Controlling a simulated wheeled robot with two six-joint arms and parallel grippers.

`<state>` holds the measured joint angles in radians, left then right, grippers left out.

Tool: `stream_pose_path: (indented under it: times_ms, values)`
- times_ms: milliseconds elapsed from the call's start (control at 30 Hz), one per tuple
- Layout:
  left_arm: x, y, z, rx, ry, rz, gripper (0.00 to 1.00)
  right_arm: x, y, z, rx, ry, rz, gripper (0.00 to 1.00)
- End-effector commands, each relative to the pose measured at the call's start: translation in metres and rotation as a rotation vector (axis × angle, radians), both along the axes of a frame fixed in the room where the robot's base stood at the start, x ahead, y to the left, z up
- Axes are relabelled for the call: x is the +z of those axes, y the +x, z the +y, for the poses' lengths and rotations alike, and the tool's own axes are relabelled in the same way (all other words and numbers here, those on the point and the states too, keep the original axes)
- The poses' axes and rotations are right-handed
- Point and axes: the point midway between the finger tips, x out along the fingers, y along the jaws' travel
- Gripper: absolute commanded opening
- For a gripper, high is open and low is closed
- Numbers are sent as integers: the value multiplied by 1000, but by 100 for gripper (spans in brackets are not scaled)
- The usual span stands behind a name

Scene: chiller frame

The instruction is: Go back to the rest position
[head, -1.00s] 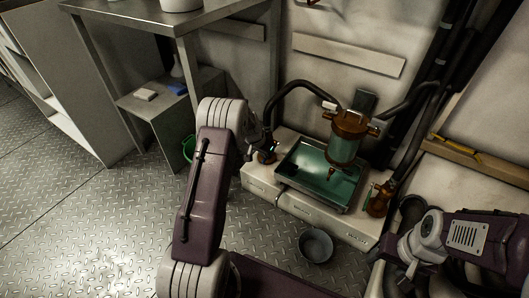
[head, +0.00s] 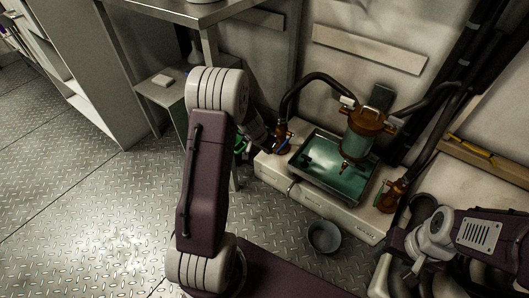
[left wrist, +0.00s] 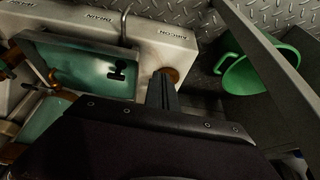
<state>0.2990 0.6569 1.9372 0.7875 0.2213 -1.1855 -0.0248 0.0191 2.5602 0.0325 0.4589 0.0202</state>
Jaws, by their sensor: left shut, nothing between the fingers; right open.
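My left arm rises through the middle of the head view, and its upper joint hides part of the grey side stand.
A teal-lined tray (head: 367,198) sits on the unit, with a brown-capped glass vessel (head: 361,140) above and black hoses around. A grey bowl (head: 324,237) is on the floor. A green bucket (left wrist: 262,70) is beside the unit. A steel table (head: 195,12) stands behind; floor at left is clear.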

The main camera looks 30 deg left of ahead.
Motion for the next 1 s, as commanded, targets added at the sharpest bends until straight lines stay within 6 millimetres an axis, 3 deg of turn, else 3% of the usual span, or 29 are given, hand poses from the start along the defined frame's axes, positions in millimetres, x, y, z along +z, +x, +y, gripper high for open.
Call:
stream_pose_path:
  times_ms: [133,467,567,667,700,800,900,1000]
  values:
    - [2,-11,1,-1,0,-1,0,-6,0,0,0,0,0,60]
    - [7,-11,-1,-5,0,-1,0,-2,0,0,0,0,0,60]
    - [43,-1,-15,-42,9,-34,0,19,0,0,0,0,0,60]
    - [119,1,-50,-146,38,-94,0,57,0,0,0,0,0,60]
    - [148,-10,-69,-219,55,-98,0,73,0,0,0,0,-1,60]
    - [193,-57,-108,-312,54,-56,0,102,0,0,0,0,-1,60]
    - [210,-115,-126,-302,34,40,0,120,0,0,0,0,-1,60]
    - [204,-164,-124,-214,22,147,0,123,0,0,0,0,0,60]
